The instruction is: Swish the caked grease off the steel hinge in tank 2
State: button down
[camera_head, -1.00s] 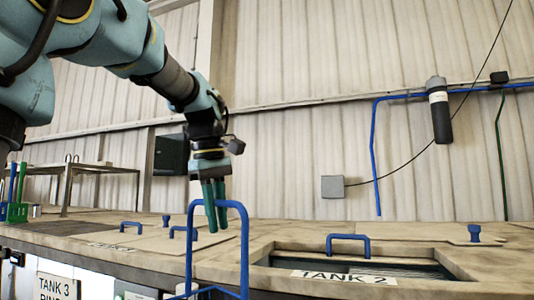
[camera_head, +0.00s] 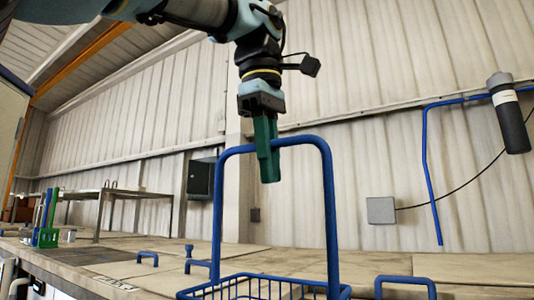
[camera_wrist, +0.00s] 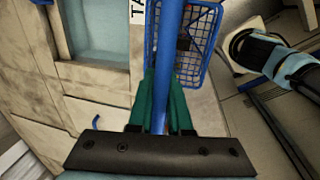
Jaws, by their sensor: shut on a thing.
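My gripper (camera_head: 267,160) is shut on the tall blue handle of a wire basket (camera_head: 325,190). The basket hangs upright, its mesh rim showing at the bottom of the head view. In the wrist view, the green fingers of my gripper (camera_wrist: 160,95) close around the handle and the blue mesh basket (camera_wrist: 210,40) hangs beyond. A dark piece with a reddish spot (camera_wrist: 184,42) lies in the basket; I cannot tell if it is the steel hinge or see its grease. An open tank with pale blue liquid (camera_wrist: 100,28) is left of the basket; its label is cut off after "TA".
Blue lid handles (camera_head: 405,284) stand on the bench top (camera_head: 110,255). A green rack with tools (camera_head: 47,235) and a metal table (camera_head: 130,195) stand at the left. A grey wall box (camera_head: 380,210) and blue pipe (camera_head: 428,170) are on the back wall.

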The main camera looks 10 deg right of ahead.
jog(key=w+d+p, duration=1.9)
jog(key=w, duration=0.2)
notch_tip(320, 180, down, 24)
jog(key=b, duration=1.6)
jog(key=shift+d, duration=0.2)
jog(key=shift+s+d+r, duration=0.1)
jog(key=shift+s, duration=0.05)
